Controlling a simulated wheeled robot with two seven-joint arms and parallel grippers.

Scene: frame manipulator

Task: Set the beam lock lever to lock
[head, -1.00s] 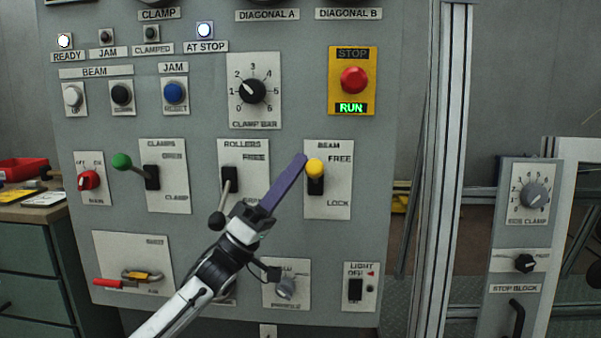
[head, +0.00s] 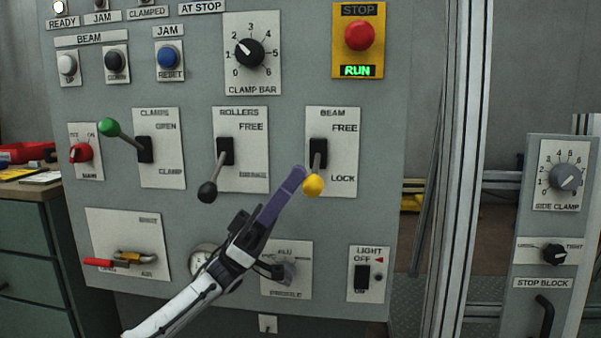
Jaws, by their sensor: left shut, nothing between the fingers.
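The beam lever with a yellow knob (head: 314,185) is on the BEAM plate (head: 345,125), whose labels read FREE above and LOCK below. The lever points down, with its knob level with the LOCK label. My left gripper (head: 297,175) is shut and empty, its purple fingers pointing up and right. The fingertips are just left of the yellow knob; I cannot tell whether they touch it. My right gripper is not in view.
The rollers lever with a black knob (head: 208,192) hangs down left of my gripper. The clamps lever with a green knob (head: 110,128) is farther left. A red stop button (head: 360,35) is above right. A light switch (head: 362,278) is below right.

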